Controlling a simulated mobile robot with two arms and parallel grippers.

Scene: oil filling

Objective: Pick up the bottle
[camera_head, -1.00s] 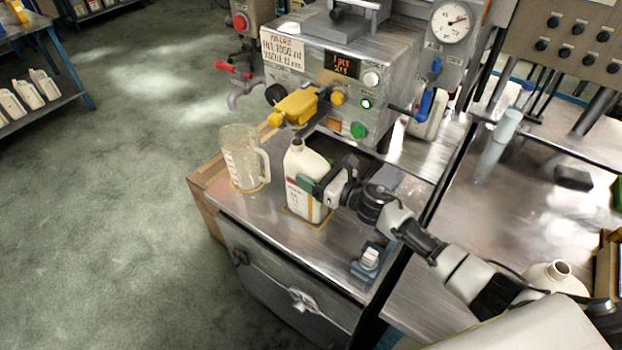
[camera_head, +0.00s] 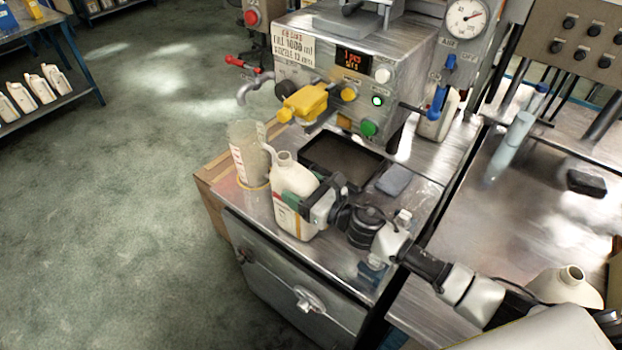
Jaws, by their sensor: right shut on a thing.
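The white bottle (camera_head: 293,218) with a red mark on its label stands upright, open at the neck, near the front of the metal counter (camera_head: 330,262). My left gripper is not in view.
A clear measuring jug (camera_head: 249,155) stands just behind and left of the bottle. Behind is the filling machine (camera_head: 350,75) with a yellow nozzle (camera_head: 304,102) and a dark drip tray (camera_head: 341,160).

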